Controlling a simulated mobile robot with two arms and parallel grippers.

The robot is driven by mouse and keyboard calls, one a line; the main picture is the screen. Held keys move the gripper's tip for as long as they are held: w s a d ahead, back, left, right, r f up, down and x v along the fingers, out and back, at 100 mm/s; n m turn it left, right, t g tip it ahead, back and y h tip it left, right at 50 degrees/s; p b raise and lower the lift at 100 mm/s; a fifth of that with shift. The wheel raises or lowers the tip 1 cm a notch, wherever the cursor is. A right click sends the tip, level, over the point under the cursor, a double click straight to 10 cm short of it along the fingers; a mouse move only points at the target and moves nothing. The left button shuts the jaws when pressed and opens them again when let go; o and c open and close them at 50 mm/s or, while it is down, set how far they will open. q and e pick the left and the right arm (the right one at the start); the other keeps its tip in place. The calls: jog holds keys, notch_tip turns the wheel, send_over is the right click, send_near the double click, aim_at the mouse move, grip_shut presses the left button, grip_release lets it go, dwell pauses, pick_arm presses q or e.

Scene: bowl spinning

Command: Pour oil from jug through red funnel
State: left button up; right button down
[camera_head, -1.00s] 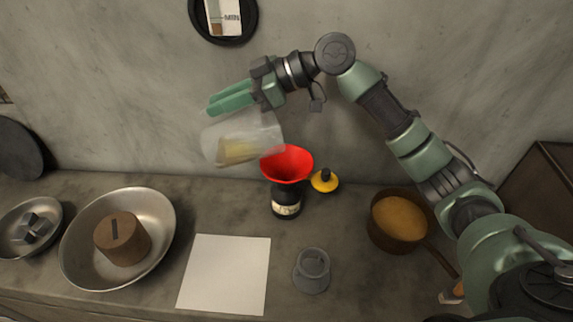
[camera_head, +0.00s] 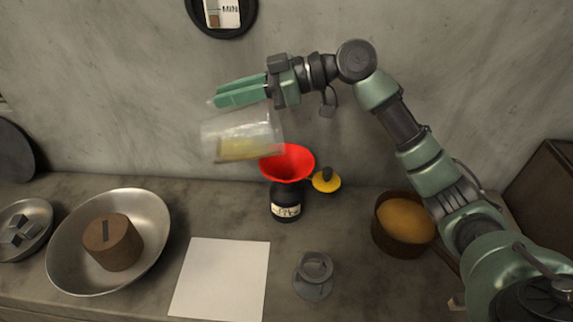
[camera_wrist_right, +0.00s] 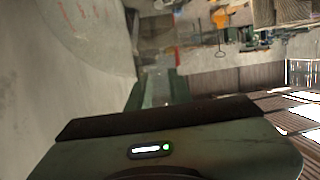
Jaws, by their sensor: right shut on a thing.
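My right gripper (camera_head: 240,95) is shut on a clear jug (camera_head: 230,125) with yellow oil in its lower side. The jug lies strongly tilted, its right end just above the red funnel (camera_head: 288,163). The oil reaches toward that right end; I cannot tell whether any is flowing out. The funnel sits upright in the neck of a dark bottle (camera_head: 286,192) with a pale label, which stands on the counter. In the right wrist view the green fingers (camera_wrist_right: 160,90) show, but the jug is hard to make out. My left gripper is not in view.
A yellow cap with a dark knob (camera_head: 326,180) is right of the funnel. A pot of orange-brown contents (camera_head: 404,218), a grey stand (camera_head: 314,275), white paper (camera_head: 222,278) and a large metal bowl (camera_head: 150,240) with a brown block (camera_head: 113,243) are on the counter (camera_head: 350,260).

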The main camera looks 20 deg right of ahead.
jog(key=shift+s+d+f+b, duration=0.15)
jog(key=shift+d+b, duration=0.1)
jog(key=shift+b, duration=0.25)
jog(key=shift+y, duration=0.3)
jog(key=shift+r, duration=0.25)
jog(key=shift+d+f+b, duration=0.1)
jog(key=shift+d+b, duration=0.2)
jog(key=shift+b, duration=0.25)
dwell(0.6)
